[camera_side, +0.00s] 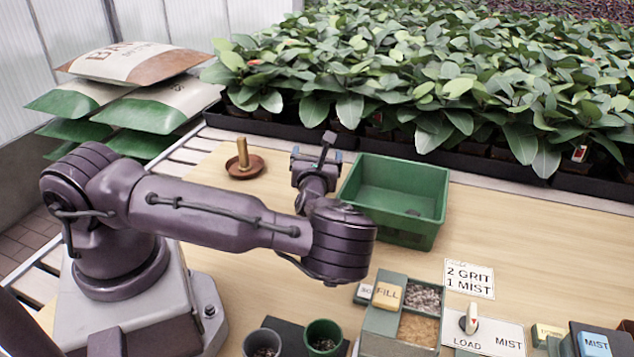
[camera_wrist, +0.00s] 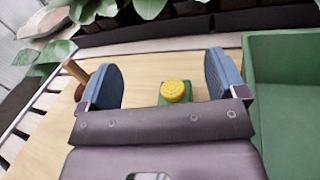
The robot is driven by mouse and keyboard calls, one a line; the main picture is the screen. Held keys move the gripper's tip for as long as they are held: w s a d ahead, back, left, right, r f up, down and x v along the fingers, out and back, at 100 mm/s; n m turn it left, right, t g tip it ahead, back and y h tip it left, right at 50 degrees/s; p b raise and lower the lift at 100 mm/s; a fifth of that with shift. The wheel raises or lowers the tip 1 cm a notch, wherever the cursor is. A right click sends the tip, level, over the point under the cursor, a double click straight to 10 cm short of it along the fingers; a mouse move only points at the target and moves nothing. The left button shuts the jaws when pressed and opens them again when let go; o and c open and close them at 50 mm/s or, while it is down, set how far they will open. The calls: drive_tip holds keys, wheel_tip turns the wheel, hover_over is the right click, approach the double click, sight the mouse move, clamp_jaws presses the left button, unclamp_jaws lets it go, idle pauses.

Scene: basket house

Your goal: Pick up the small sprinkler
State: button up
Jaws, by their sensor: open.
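A small yellow round head with dark dots on its face (camera_wrist: 175,91), on a small green base, looks like the small sprinkler. In the wrist view it shows between my two blue-grey fingers and beyond them, with bare wood around it. My gripper (camera_wrist: 165,82) is open and nothing is seen held in it. In the side view my gripper (camera_side: 316,160) is at the left of the green tub; the yellow head does not show there and seems hidden behind my gripper or wrist. How far the fingers are above the table is hard to tell.
The green tub (camera_side: 372,220) stands close on the right, with a small dark spot on its floor. A brass cylinder on a brown saucer (camera_side: 250,172) is to the left. Plant trays line the back. Compartments with grit, pots and a dial panel (camera_side: 497,335) are in front.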

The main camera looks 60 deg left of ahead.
wheel_tip(320, 180, down, 7)
drive_tip(key=shift+r, duration=0.15)
drive_tip(key=shift+f+x, duration=0.2)
drive_tip(key=shift+x, duration=0.85)
drive_tip(key=shift+w+a, duration=0.2)
drive_tip(key=shift+a, duration=0.25)
drive_tip(key=c, duration=1.2)
